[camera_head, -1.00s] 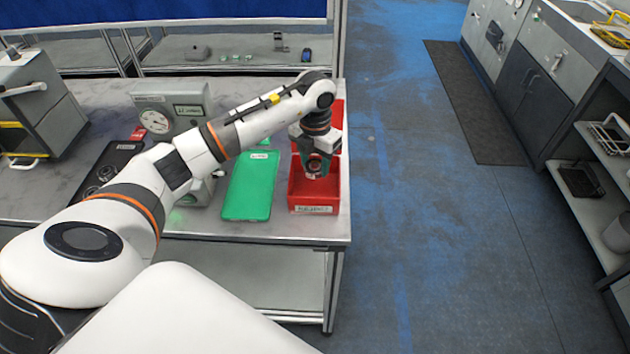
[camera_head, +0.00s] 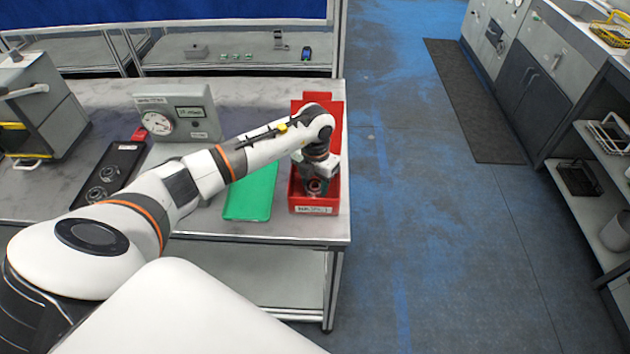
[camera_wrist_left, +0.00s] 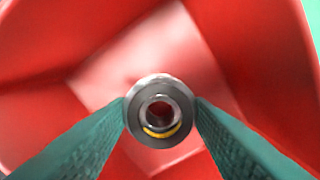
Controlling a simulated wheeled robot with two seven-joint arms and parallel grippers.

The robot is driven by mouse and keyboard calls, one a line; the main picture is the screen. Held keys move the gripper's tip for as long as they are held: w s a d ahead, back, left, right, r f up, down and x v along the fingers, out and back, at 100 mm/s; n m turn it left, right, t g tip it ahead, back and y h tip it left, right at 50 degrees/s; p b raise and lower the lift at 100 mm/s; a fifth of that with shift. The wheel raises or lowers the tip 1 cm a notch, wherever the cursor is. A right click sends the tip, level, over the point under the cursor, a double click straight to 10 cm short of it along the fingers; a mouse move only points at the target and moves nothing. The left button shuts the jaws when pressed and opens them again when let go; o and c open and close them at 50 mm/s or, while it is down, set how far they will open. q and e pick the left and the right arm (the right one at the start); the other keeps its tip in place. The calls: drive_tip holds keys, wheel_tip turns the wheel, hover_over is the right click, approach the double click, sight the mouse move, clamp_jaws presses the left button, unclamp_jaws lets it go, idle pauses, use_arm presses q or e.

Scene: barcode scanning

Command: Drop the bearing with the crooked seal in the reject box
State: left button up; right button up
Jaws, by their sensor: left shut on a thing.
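The red reject box (camera_head: 334,198) stands at the right end of the bench, its label on the front wall. My left gripper (camera_head: 316,188) reaches down into the box opening and is shut on a bearing (camera_wrist_left: 160,112). In the left wrist view the bearing sits between the two green fingertips, a metal ring with a yellow crescent showing at the lower side of its bore. The red walls and floor of the box (camera_wrist_left: 50,60) surround it, blurred. I cannot tell whether the bearing touches the floor. My right gripper is not in view.
A green mat (camera_head: 248,195) lies left of the box. A black tray (camera_head: 112,170) with ring-shaped parts lies further left. A grey gauge unit (camera_head: 178,112) with a dial and display stands behind my arm. The bench's right edge is close beside the box.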

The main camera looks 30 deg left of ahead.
use_arm(q)
drive_tip(key=shift+f, duration=0.35)
drive_tip(key=o, duration=1.1)
drive_tip(key=shift+c, duration=0.2)
drive_tip(key=shift+r+p, duration=0.35)
drive_tip(key=shift+r, duration=0.6)
wheel_tip(320, 180, up, 12)
drive_tip(key=b, duration=0.3)
drive_tip(key=shift+f+b, duration=0.25)
drive_tip(key=shift+b, duration=0.15)
drive_tip(key=shift+d+f, duration=0.1)
